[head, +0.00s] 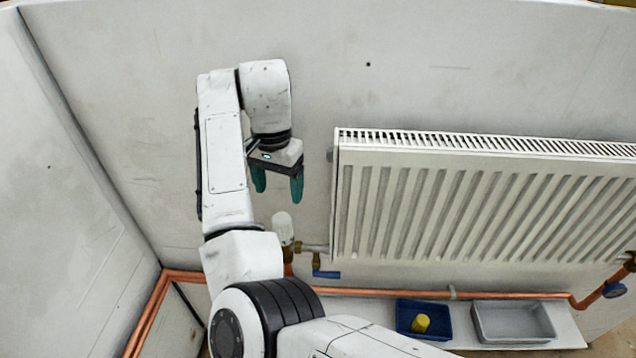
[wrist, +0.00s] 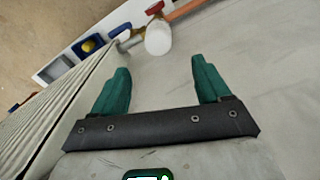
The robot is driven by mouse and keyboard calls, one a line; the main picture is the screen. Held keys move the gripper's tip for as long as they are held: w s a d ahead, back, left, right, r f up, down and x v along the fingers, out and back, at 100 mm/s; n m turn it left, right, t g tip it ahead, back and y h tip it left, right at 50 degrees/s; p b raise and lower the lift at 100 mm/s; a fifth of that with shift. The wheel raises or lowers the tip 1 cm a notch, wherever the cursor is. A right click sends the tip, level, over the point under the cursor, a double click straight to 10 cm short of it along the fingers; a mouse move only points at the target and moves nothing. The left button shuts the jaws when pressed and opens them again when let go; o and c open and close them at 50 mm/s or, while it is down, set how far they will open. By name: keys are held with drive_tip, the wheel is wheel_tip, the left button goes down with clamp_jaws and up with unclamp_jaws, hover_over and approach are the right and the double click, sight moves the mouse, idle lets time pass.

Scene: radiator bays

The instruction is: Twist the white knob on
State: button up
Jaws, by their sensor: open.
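The white knob (head: 283,228) stands upright on the brass valve at the lower left corner of the radiator. In the wrist view the knob (wrist: 158,38) shows as a white rounded end beyond and between my fingertips. My gripper (head: 277,190) is open and empty, pointing down above the knob, with a gap between its green fingers and the knob. The gripper (wrist: 161,78) also shows in the wrist view with its two fingers spread apart. Nothing hides the upper part of the knob; my arm is close beside its lower part in the head view.
The white radiator (head: 480,205) is right of my gripper. A blue lever (head: 327,274) sits below the valve. Copper pipe (head: 400,292) runs along the wall base. A blue tray (head: 440,322) with a yellow item (head: 420,323) and a grey tray (head: 512,304) rest on a white shelf.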

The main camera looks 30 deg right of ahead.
sight(281, 217)
drive_tip(key=shift+s+a+f, duration=0.2)
drive_tip(key=shift+a+f, duration=0.05)
drive_tip(key=shift+f, duration=0.05)
wheel_tip(281, 217, down, 10)
drive_tip(key=shift+f+b, duration=0.25)
drive_tip(key=shift+b, duration=0.3)
drive_tip(key=shift+c, duration=0.2)
drive_tip(key=c, duration=1.1)
drive_tip(key=shift+f+p, duration=0.2)
drive_tip(key=shift+p, duration=0.1)
drive_tip(key=shift+c, duration=0.2)
drive_tip(key=shift+m, duration=0.3)
